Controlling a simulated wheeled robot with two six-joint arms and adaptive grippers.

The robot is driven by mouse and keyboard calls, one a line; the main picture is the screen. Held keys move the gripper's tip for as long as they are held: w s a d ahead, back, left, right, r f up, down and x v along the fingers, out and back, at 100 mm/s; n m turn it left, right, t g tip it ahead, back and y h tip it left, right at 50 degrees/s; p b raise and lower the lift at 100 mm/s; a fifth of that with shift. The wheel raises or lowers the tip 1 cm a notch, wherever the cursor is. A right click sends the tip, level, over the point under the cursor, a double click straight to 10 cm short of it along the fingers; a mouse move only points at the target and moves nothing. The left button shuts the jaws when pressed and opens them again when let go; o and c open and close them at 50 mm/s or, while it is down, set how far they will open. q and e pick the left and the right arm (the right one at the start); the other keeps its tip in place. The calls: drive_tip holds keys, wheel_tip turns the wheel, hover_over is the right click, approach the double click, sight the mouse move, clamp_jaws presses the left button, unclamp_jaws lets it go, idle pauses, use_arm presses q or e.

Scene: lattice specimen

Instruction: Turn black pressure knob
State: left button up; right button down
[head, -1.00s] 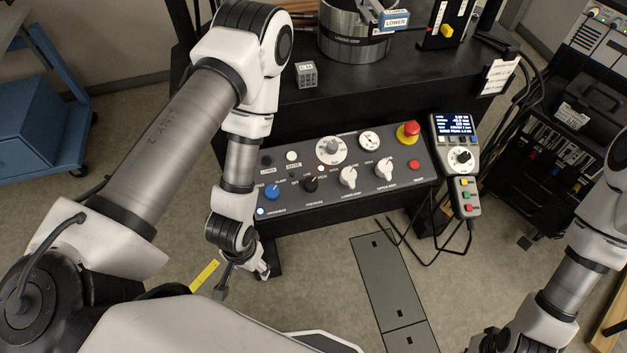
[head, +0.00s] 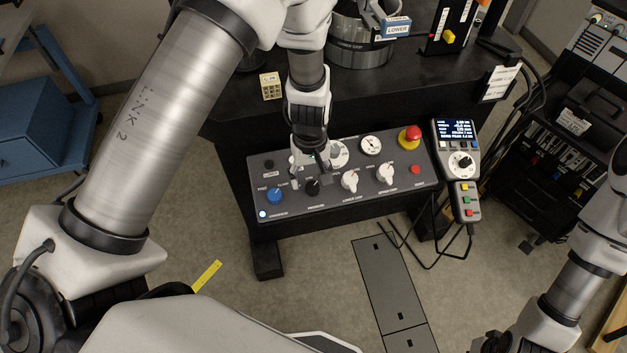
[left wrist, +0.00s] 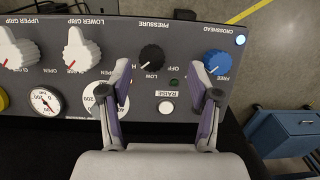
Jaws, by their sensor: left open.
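The black pressure knob (head: 312,187) is on the front row of the grey control panel (head: 335,200), between a blue knob and a white knob. In the left wrist view the knob (left wrist: 151,58) lies between the two fingertips, nearer the left one, with a gap on both sides. My left gripper (head: 312,164) is open and empty above the panel, pointing toward the knob. I cannot tell how far above it the fingertips are. My right gripper (head: 482,346) is at the bottom edge, mostly cut off.
The blue knob (left wrist: 217,63) is close beside the right finger. White grip knobs (head: 349,180) and a red emergency stop (head: 410,135) sit along the panel. A handheld controller (head: 459,162) hangs at its right end. A small pale lattice cube (head: 270,86) stands on the black bench.

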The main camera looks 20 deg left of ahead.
sight(313, 185)
use_arm(q)
drive_tip(key=shift+w+d+r+t, duration=0.15)
drive_tip(key=shift+w+r, duration=0.2)
drive_tip(key=shift+r, duration=0.25)
drive_tip(key=shift+w+a+r+t, duration=0.15)
drive_tip(key=shift+w+r, duration=0.15)
drive_tip(key=shift+r, duration=0.25)
wheel_tip(313, 185, down, 8)
drive_tip(key=shift+w+r+p, duration=0.1)
drive_tip(key=shift+r+p, duration=0.05)
drive_tip(key=shift+p, duration=0.45)
drive_tip(key=c, duration=1.2)
